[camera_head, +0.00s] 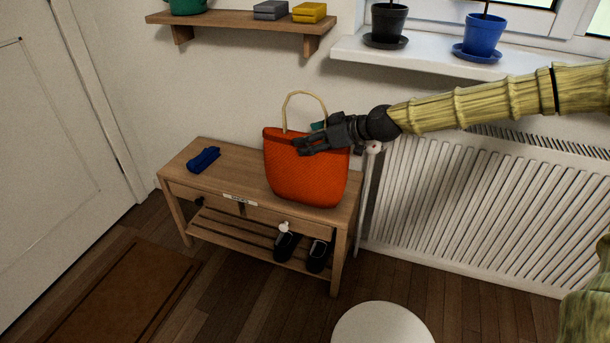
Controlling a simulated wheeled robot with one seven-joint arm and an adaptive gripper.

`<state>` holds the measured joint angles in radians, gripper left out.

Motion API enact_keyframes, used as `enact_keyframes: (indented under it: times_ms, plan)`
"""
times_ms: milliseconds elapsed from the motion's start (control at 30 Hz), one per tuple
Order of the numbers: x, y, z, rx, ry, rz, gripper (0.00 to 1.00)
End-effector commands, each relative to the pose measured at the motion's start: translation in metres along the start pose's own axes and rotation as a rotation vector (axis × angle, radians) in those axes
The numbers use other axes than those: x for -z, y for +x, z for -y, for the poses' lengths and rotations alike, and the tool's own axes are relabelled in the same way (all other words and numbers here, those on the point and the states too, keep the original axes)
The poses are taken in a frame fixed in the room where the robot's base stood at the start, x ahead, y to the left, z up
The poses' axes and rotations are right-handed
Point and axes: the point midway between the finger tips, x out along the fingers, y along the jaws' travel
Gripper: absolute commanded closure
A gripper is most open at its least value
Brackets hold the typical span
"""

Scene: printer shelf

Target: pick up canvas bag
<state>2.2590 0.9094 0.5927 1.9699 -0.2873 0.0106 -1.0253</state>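The canvas bag (305,180) is orange-red with a pale looped handle (303,94). It stands upright on the right part of the wooden bench (230,177). My gripper (302,145) is dark grey and reaches in from the right. Its fingers overlap the bag's upper front in this view, below the handle. I cannot tell whether they touch the bag, or whether they are open or shut. Part of the bag's top rim is hidden behind my gripper. A small teal patch (318,126) shows just above the gripper; I cannot tell what it is.
A folded blue item (203,159) lies on the bench's left. Dark shoes (287,245) stand on its lower rack. A wall shelf (240,22) and a windowsill (420,55) with potted plants are above. A radiator (480,205) is at right, a round white top (382,325) in front.

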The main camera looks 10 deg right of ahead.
Motion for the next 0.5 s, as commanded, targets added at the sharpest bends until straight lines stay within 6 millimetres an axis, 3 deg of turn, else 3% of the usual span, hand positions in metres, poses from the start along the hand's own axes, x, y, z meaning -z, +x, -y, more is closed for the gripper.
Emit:
enact_keyframes:
  times_ms: [67,333,500]
  plan:
    - [-0.0001,-0.0001,0.0001,0.0,0.0,0.0,0.48]
    - [-0.0013,0.0002,0.0001,0.0,0.001,0.002,0.97]
    - [-0.0009,0.0001,-0.0001,0.0,0.001,0.001,1.0]
